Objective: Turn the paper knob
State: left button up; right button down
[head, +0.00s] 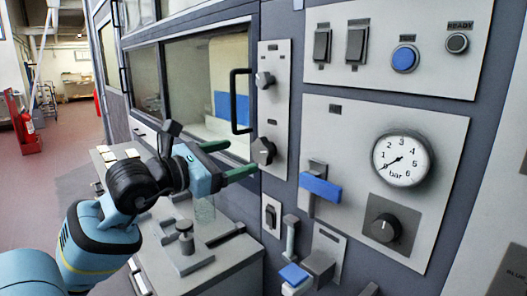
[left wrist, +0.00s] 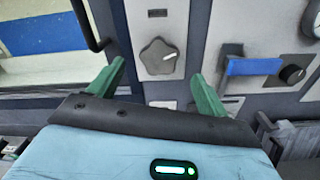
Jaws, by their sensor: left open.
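My left gripper (head: 243,156) comes in from the left with two green fingers spread apart and nothing between them. It points at a dark lobed knob (head: 263,151) low on the narrow grey panel beside the window. The labels are too small to read, so I cannot tell which knob is the paper one. My right gripper is out of view.
A black door handle (head: 240,101) stands out left of the knobs. A blue lever (head: 320,187) juts out to the right, beside a pressure gauge (head: 402,158) and a black dial (head: 382,228). A grey cabinet (head: 215,258) with a clamp on top lies below my arm.

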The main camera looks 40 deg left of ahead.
aim_at(259, 151)
pick_arm(q)
jog(key=w, duration=0.2)
jog(key=w+p, duration=0.1)
jog(key=w, duration=0.2)
jog(key=shift+w+d+r, duration=0.1)
jog(key=shift+w+d, duration=0.1)
jog(key=shift+w, duration=0.1)
jog(key=shift+w+d+p, duration=0.1)
jog(key=shift+w+p, duration=0.2)
jog(key=shift+w, duration=0.8)
jog(key=shift+f, duration=0.2)
